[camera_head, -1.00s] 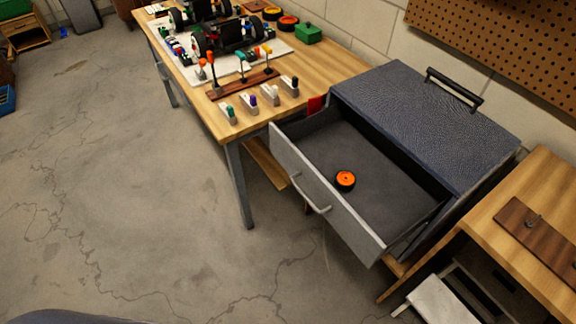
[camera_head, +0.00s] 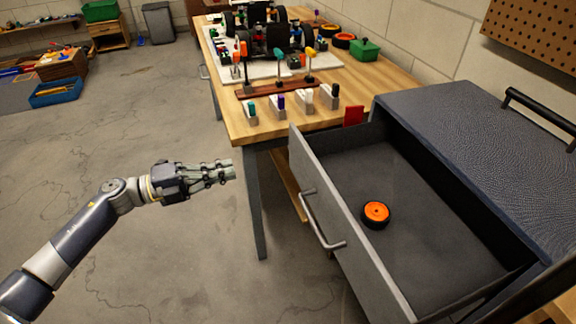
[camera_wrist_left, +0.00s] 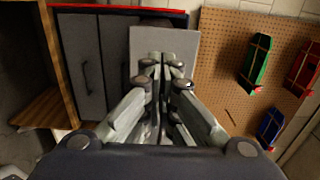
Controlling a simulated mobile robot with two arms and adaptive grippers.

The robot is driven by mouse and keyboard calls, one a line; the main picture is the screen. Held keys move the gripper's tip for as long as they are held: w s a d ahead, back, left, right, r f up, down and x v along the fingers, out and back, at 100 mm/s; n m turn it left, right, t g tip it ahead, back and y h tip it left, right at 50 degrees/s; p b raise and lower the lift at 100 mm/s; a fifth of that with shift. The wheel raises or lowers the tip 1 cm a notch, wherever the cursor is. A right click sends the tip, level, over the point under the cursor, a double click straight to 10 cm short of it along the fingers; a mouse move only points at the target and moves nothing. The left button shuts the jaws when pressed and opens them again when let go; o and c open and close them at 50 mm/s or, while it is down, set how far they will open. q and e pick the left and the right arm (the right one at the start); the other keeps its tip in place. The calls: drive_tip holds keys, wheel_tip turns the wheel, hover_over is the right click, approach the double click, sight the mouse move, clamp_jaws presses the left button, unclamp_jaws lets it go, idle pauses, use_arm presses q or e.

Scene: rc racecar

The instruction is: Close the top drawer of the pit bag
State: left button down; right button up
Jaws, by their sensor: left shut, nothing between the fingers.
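The pit bag (camera_head: 470,130) is a dark blue-grey box with a black top handle, at the right of the head view. Its top drawer (camera_head: 310,190) is pulled out, with a curved grey handle (camera_head: 318,225) on the front. An orange-centred wheel (camera_head: 376,214) with a black tyre lies on the drawer floor. My left gripper (camera_head: 230,170) is shut and empty, to the left of the drawer front and apart from it, pointing right. Its closed fingers also show in the left wrist view (camera_wrist_left: 165,65). My right gripper is out of view.
A wooden workbench (camera_head: 400,88) behind the drawer carries a car chassis (camera_head: 268,35), tools and small holders. A pegboard (camera_head: 535,35) hangs on the wall at the right. The concrete floor left of the drawer is open.

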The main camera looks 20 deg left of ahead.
sight(292, 155)
use_arm(q)
drive_tip(key=x, duration=1.3)
drive_tip(key=shift+w+d+r, duration=0.1)
drive_tip(key=shift+d, duration=0.4)
drive_tip(key=shift+w, duration=0.1)
